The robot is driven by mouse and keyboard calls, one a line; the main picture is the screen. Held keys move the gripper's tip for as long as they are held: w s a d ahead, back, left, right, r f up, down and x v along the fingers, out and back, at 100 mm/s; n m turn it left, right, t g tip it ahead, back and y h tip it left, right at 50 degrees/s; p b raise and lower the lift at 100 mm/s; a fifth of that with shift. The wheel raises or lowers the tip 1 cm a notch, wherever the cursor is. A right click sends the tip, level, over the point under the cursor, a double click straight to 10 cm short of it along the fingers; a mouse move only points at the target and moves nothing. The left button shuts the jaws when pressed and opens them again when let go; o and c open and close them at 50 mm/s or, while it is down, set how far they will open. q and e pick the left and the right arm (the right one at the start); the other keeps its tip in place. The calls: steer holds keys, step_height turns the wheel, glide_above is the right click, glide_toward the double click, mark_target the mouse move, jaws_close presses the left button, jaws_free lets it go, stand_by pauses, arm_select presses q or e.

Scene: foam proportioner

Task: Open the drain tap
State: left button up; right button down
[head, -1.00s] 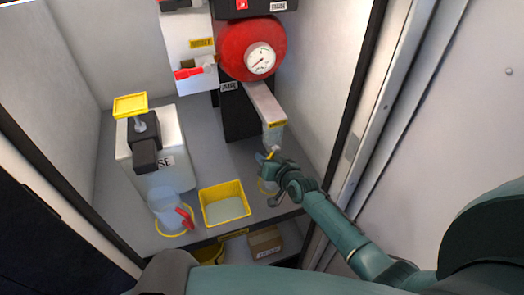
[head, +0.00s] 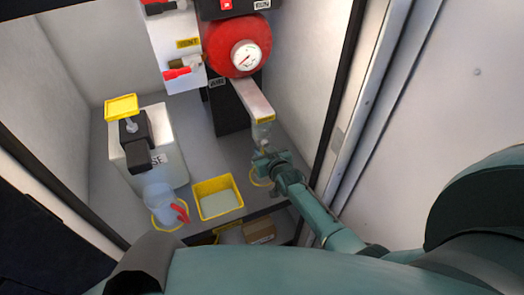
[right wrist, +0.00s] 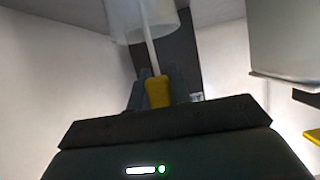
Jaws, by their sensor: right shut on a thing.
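The drain tap appears as a yellow handle (right wrist: 157,92) on a thin pale stem below a clear cylinder (right wrist: 143,18) in the right wrist view. The clear cylinder also shows in the head view (head: 262,133), under the front end of a grey bar. My right gripper (head: 261,157) is just below it and hides most of the handle. In the right wrist view my right gripper (right wrist: 159,88) has its dark fingers on both sides of the yellow handle, shut on it. My left gripper is not in view.
A yellow tray (head: 218,198) stands left of my right gripper. A clear jug (head: 160,203) and a white container (head: 150,160) are farther left. A red housing with a gauge (head: 237,45) is above. The cabinet's right wall is close to my right arm.

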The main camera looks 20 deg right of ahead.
steer(key=c, duration=1.3)
jaws_free()
steer(key=shift+s, duration=0.1)
steer(key=p+v, duration=0.2)
steer(key=v, duration=1.1)
steer(key=shift+a, duration=0.1)
